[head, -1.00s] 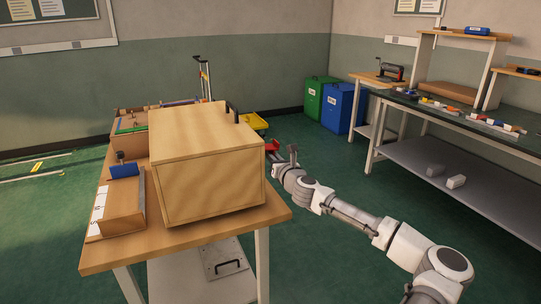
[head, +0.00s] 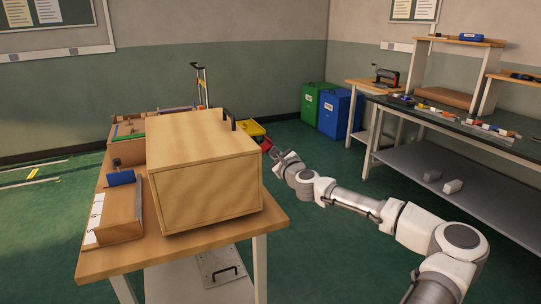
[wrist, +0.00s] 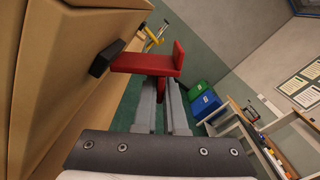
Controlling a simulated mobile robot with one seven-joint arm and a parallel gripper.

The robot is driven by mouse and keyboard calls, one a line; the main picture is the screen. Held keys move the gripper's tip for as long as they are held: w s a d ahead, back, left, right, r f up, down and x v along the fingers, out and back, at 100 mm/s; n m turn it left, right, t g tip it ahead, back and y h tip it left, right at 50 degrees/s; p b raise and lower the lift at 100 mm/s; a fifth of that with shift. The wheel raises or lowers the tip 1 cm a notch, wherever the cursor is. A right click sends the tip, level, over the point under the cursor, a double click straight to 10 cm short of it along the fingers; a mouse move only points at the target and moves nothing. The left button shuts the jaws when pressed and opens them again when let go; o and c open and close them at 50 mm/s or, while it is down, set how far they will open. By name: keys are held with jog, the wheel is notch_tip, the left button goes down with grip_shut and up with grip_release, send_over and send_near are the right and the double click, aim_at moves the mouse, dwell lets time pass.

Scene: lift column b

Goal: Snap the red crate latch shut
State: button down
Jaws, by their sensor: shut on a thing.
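The wooden crate (head: 200,170) stands on the near table, its right side facing my arm. In the wrist view the red latch (wrist: 146,62) is a flat red bar with an upturned end, reaching out from a black mount (wrist: 105,58) on the crate's face (wrist: 60,70). My gripper (wrist: 162,90) is shut on the red part below the bar. In the head view my gripper (head: 279,157) is just right of the crate, and only a small piece of the red latch (head: 266,144) shows. The crate hides its mount there, and I cannot tell the latch's exact angle.
The near table (head: 180,249) also holds a blue-handled item (head: 121,178) and a long tray at left. Blue (head: 340,112) and green (head: 312,103) bins stand at the back wall. A workbench (head: 455,128) is at right. Open green floor lies between.

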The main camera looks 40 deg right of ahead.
aim_at(268, 143)
jog(key=r+n, duration=0.1)
jog(key=n, duration=0.2)
jog(key=shift+a+r, duration=0.15)
jog(key=n, duration=0.1)
jog(key=r+n, duration=0.1)
jog(key=n, duration=0.1)
jog(key=shift+w+a+r+n, duration=0.1)
jog(key=shift+a+r+n, duration=0.2)
jog(key=shift+a, duration=0.1)
jog(key=shift+w+a+r+n+b, duration=0.1)
jog(key=shift+a+r+n, duration=0.15)
jog(key=shift+n, duration=0.5)
jog(key=shift+w+a+r+n+b, duration=0.15)
jog(key=shift+a+n, duration=0.1)
jog(key=shift+n, duration=0.55)
jog(key=shift+s+a+r+n+b, duration=0.1)
jog(key=shift+a+r+n, duration=0.15)
jog(key=shift+n, duration=0.5)
jog(key=c, duration=1)
grip_release()
jog(key=p+v, duration=0.4)
jog(key=v, duration=1.3)
